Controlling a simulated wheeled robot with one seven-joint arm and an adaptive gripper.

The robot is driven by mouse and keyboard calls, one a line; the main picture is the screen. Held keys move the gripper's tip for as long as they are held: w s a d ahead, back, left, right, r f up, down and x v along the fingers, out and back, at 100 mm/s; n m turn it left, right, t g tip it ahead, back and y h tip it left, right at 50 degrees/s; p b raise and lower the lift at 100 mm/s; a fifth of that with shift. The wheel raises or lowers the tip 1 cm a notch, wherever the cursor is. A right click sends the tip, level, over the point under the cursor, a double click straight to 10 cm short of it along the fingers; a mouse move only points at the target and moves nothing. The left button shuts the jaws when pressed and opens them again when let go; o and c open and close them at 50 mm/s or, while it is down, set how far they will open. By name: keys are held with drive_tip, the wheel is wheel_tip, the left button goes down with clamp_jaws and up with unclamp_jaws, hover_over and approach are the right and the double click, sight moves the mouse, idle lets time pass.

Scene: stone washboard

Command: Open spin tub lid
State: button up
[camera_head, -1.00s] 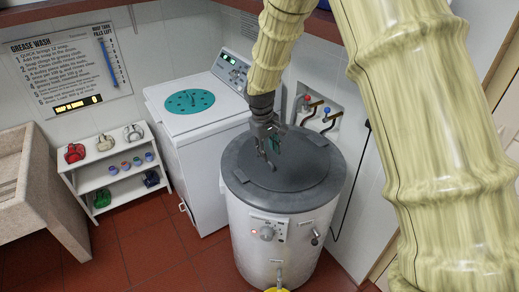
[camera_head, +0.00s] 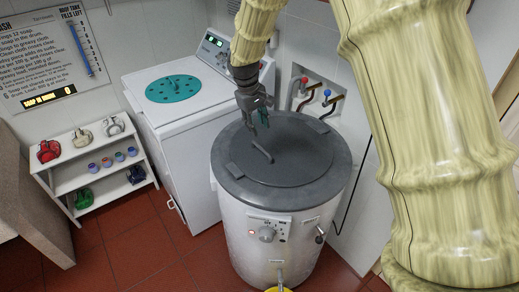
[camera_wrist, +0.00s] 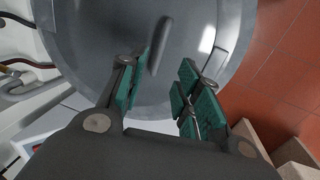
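A round white tub (camera_head: 262,205) has a dark grey lid (camera_head: 305,170) lying flat and closed on top. A thin grey bar handle (camera_head: 257,148) stands on this lid; it also shows in the wrist view (camera_wrist: 160,45). My gripper (camera_head: 258,118) is above the back left part of the lid, near the handle. In the wrist view my gripper (camera_wrist: 165,80) is open, its teal-padded fingers apart, with the handle ahead of the gap and nothing held. I cannot tell the exact height of the fingertips over the handle.
A white machine (camera_head: 190,135) with a teal round cover (camera_head: 174,89) stands behind left. Taps (camera_head: 315,95) are on the wall behind the tub. A small shelf (camera_head: 95,165) holds jugs and cups. Red tiled floor (camera_head: 150,240) is clear at the left front.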

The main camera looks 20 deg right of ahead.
sight(262, 149)
drive_tip(key=shift+w+d+f+p, duration=0.25)
drive_tip(key=shift+f+p, duration=0.35)
drive_tip(key=shift+f, duration=1.3)
drive_tip(key=shift+w+d+f+p, duration=0.1)
drive_tip(key=shift+d+f+p, duration=0.35)
drive_tip(key=shift+f, duration=1.45)
drive_tip(key=shift+w+d+f+p, duration=0.2)
drive_tip(key=shift+f+p, duration=0.5)
drive_tip(key=shift+f, duration=1.2)
drive_tip(key=shift+c, duration=0.4)
clamp_jaws()
